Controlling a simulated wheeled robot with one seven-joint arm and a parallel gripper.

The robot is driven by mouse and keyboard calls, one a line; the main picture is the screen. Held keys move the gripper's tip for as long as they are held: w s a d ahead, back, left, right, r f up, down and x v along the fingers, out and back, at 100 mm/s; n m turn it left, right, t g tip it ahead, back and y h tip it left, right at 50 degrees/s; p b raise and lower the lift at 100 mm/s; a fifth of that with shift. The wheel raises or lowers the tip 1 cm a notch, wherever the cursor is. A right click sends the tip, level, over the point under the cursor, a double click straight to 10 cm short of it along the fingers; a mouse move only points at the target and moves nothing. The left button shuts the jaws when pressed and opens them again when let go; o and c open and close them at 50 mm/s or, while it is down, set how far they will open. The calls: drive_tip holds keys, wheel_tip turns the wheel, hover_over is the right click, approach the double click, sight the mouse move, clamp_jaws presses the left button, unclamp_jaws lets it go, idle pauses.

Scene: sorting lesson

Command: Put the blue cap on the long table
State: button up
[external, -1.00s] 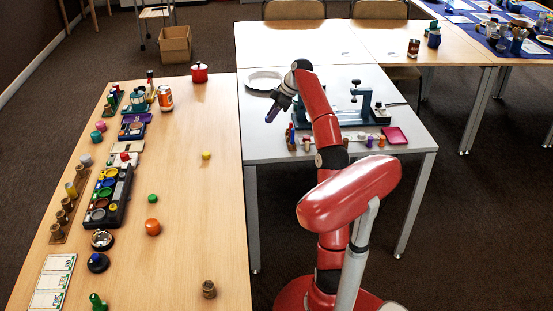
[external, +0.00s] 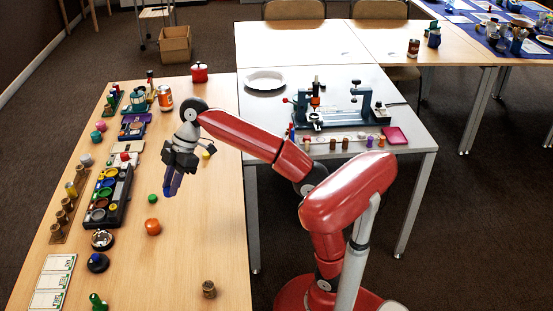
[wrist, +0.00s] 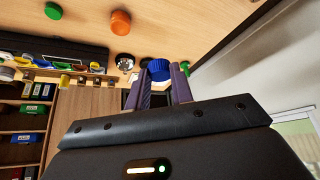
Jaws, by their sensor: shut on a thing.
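My gripper (external: 170,186) is shut on the blue cap (wrist: 158,70), which shows between the two fingertips in the wrist view. In the external view the fingers point down over the long table (external: 190,258), a light wooden table at the left. The cap is hard to tell from the bluish-purple fingers there. The gripper appears to be above the tabletop; the exact height is unclear.
A green cap (external: 153,198) and an orange cap (external: 153,227) lie below the gripper in the picture. A black tray of coloured cups (external: 118,207) stands left of them. A brown jar (external: 209,289) is near the front. The table's right middle is clear.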

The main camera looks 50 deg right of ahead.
sight(180, 279)
drive_tip(key=s+a+r+n+g, duration=0.1)
drive_tip(key=s+a+n, duration=0.1)
drive_tip(key=s+a, duration=0.8)
drive_tip(key=f+b, duration=0.1)
drive_tip(key=f, duration=0.5)
drive_tip(key=f+b, duration=0.2)
drive_tip(key=f, duration=0.5)
drive_tip(key=d+f+b, duration=0.1)
drive_tip(key=f+b, duration=0.1)
drive_tip(key=f, duration=0.4)
drive_tip(key=shift+s+f, duration=0.25)
drive_tip(key=shift+f, duration=0.15)
drive_tip(key=shift+f, duration=0.1)
drive_tip(key=shift+f, duration=0.2)
drive_tip(key=o, duration=1)
drive_tip(key=shift+r, duration=0.15)
drive_tip(key=shift+c, duration=0.2)
drive_tip(key=shift+d+r, duration=0.15)
drive_tip(key=shift+r, duration=0.35)
drive_tip(key=p+v, duration=0.1)
drive_tip(key=v, duration=1)
drive_tip(key=shift+w+p, duration=0.15)
drive_tip(key=shift+p, duration=0.15)
